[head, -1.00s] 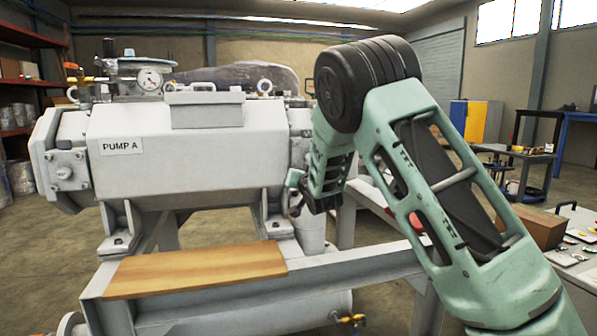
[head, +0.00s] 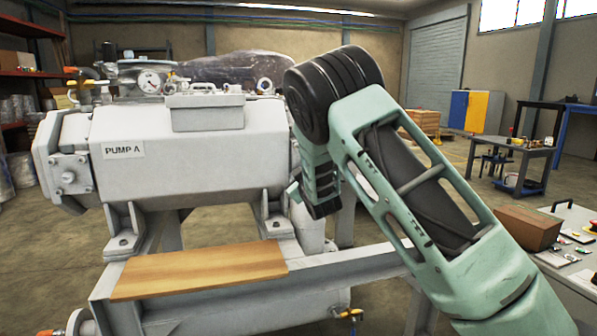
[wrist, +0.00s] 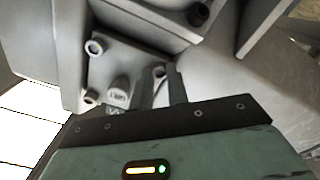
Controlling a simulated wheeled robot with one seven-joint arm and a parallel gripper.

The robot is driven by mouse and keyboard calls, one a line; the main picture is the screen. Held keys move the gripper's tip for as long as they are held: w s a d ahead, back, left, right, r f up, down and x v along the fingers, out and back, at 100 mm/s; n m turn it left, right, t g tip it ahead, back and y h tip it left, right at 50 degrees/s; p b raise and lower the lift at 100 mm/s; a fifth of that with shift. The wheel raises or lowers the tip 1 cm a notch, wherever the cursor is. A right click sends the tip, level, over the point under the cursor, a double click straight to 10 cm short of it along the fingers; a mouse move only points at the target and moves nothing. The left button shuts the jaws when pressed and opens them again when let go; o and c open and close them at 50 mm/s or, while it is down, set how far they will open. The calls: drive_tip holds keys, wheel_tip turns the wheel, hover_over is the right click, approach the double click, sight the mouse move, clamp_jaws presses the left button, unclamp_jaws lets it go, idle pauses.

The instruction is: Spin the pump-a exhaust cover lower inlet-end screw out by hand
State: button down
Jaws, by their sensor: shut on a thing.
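The grey pump (head: 190,150) labelled PUMP A stands on a frame in the head view. My gripper (wrist: 161,76) is at its right end, mostly hidden behind my arm in the head view. In the wrist view, the grey exhaust cover (wrist: 125,68) has screw heads at its upper left (wrist: 95,48) and lower left (wrist: 91,97). The two narrow dark fingers are shut around a screw (wrist: 159,70) at the cover's right side. Only the screw's round head shows between the fingertips; I cannot tell how far out it stands.
A wooden board (head: 200,270) lies on the steel frame (head: 190,300) in front of the pump. A table (head: 580,285) at the right holds a cardboard box (head: 527,227) and small parts. Pump housing edges surround my gripper closely in the wrist view.

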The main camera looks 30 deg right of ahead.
drive_tip(key=shift+n+p, duration=3.7)
drive_tip(key=shift+n, duration=10.3)
drive_tip(key=c, duration=1.3)
unclamp_jaws()
drive_tip(key=shift+c, duration=0.2)
